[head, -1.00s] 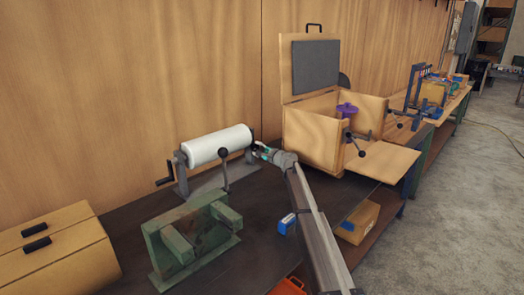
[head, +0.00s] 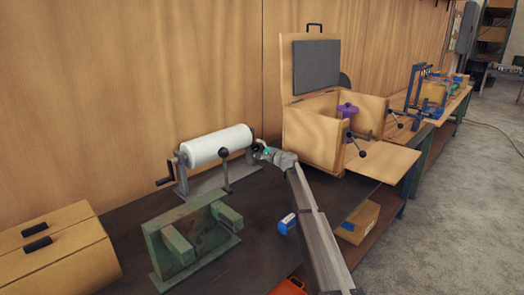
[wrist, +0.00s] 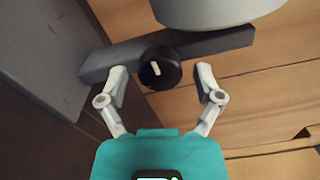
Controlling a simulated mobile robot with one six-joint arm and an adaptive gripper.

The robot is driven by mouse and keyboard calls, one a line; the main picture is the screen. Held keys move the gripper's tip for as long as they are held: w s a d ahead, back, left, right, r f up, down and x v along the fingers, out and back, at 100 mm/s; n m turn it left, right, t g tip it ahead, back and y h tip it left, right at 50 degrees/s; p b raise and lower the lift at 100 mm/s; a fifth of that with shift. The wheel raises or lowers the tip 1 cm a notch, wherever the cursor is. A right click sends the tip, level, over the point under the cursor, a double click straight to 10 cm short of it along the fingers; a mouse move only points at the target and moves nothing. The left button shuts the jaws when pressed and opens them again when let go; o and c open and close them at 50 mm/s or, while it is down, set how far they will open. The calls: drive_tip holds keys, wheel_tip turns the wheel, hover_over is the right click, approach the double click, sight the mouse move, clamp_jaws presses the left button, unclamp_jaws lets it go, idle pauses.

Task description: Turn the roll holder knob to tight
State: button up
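The roll holder (head: 205,184) stands on the dark bench and carries a white roll (head: 217,147). Its round black knob (wrist: 160,68) shows in the wrist view, on a grey bar, with a white mark tilted slightly from upright in the picture. My gripper (wrist: 161,76) is open, with one finger on each side of the knob and a visible gap on both sides. In the head view my gripper (head: 259,147) is at the right end of the roll holder. The knob cannot be made out there. Any tight or loose label is not visible.
A green metal stand (head: 190,240) is in front. An open wooden box (head: 312,135) stands close to the right of my gripper.

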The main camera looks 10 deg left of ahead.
drive_tip(key=shift+s, duration=0.1)
drive_tip(key=shift+d, duration=0.1)
drive_tip(key=v, duration=1.1)
drive_tip(key=shift+s+d, duration=0.3)
idle(0.3)
